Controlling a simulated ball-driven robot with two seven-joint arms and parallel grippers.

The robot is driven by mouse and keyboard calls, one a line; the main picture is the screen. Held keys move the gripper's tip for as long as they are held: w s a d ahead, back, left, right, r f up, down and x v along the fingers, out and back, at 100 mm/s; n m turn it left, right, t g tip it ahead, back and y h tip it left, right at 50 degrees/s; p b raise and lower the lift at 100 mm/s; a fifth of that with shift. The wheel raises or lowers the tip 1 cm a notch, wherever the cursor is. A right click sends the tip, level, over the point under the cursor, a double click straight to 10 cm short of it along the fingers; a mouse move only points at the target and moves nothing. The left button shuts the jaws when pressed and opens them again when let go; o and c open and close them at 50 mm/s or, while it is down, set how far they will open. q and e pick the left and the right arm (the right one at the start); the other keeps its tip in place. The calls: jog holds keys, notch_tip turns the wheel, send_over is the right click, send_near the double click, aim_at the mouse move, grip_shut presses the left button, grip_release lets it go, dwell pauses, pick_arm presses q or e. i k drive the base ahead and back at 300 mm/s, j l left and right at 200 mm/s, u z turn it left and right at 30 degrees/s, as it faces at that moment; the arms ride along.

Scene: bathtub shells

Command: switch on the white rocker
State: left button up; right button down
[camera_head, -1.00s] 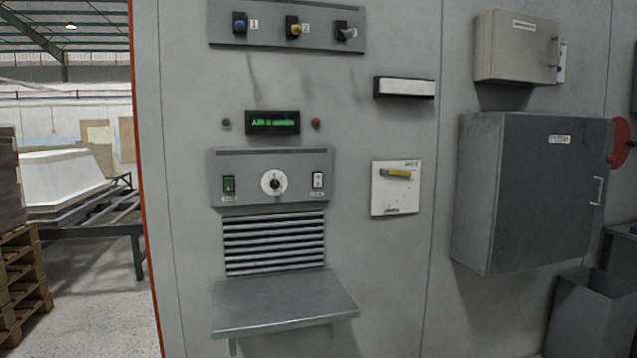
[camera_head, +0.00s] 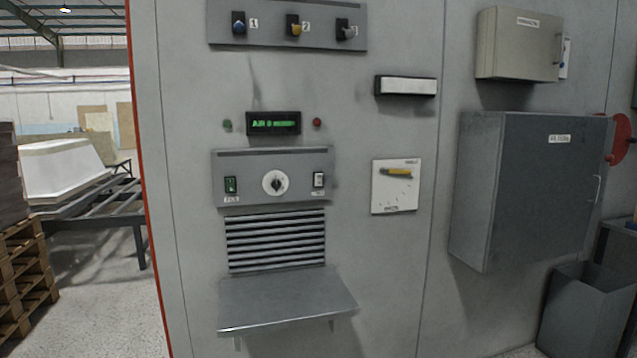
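The white rocker (camera_head: 319,180) sits at the right end of a grey control box on the wall panel, in a dark frame with a small label under it. Whether it is on or off is too small to tell. On the same box are a green rocker (camera_head: 230,185) at the left and a round white knob with a dark pointer (camera_head: 275,183) in the middle. Neither of my grippers shows in the view.
A grey shelf (camera_head: 287,302) juts out below the louvred vent (camera_head: 275,241). A white plate with a yellow handle (camera_head: 396,186) is right of the control box. A deep grey cabinet (camera_head: 528,190) protrudes further right, above an open grey bin (camera_head: 588,310). Pallets (camera_head: 25,275) stand at left.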

aim_at(318, 177)
jog(key=i+j+u, duration=0.1)
jog(key=i, duration=0.7)
jog(key=i+j+u, duration=0.1)
jog(key=i, duration=0.75)
